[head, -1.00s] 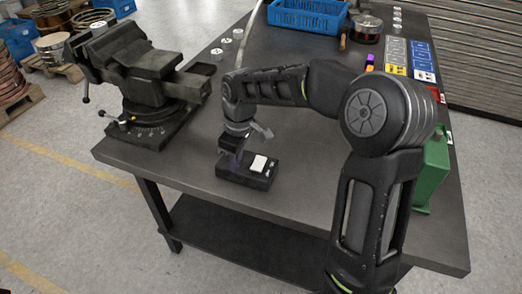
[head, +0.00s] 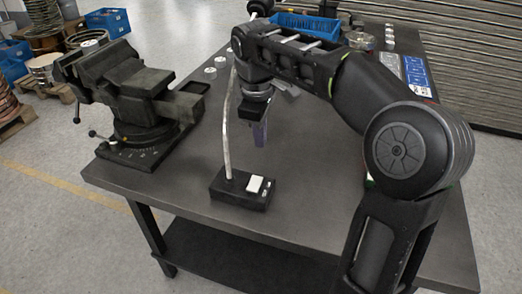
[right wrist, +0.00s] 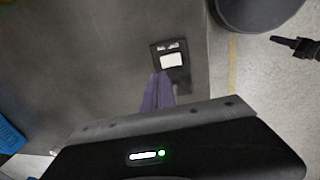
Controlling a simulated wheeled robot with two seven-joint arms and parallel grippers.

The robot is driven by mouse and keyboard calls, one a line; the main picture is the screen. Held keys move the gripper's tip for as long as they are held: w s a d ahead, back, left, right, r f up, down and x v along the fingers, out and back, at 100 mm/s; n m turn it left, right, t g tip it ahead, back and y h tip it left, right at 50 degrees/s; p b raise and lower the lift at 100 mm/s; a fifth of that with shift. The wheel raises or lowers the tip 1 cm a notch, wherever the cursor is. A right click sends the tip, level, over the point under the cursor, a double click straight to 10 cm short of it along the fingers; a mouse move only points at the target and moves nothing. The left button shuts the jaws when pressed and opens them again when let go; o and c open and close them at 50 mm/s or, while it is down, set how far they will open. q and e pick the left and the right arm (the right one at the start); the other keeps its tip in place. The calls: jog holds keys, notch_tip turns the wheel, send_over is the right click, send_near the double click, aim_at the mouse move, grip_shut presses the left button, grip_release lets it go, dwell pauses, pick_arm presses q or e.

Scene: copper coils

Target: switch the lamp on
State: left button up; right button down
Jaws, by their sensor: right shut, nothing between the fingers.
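The lamp's black base (head: 234,193) stands on the workbench near its front edge, with a pale thin stalk rising from its left part. A white switch plate (head: 255,183) is on its top, with small light marks beside it. My arm hides the upper stalk, and I cannot make out the lamp's head or whether it is lit. My right gripper (head: 260,142), with purple fingers, is shut and empty above and behind the base, apart from it. In the right wrist view the fingers (right wrist: 157,94) point towards the switch plate (right wrist: 171,61). My left gripper is not in view.
A dark vise (head: 135,95) stands at the left of the workbench (head: 310,225). A blue crate (head: 308,24) and several small pale cylinders are at the back. A blue card (head: 416,75) lies at the right. The bench's front right is bare.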

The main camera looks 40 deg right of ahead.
aim_at(263, 178)
jog(key=f, duration=0.4)
jog(key=d+f, duration=0.1)
jog(key=f, duration=0.3)
jog(key=w+f+b, duration=0.1)
jog(key=f, duration=0.4)
jog(key=shift+d+f, duration=0.1)
jog(key=shift+d, duration=0.15)
jog(key=shift+p, duration=0.5)
jog(key=shift+d+f+g+y+p, duration=0.1)
jog(key=shift+g+y+p, duration=0.2)
jog(key=shift+y+p, duration=0.1)
jog(key=shift+w+f+b, duration=0.1)
jog(key=shift+f+b, duration=0.1)
jog(key=shift+b, duration=0.1)
jog(key=shift+r, duration=0.1)
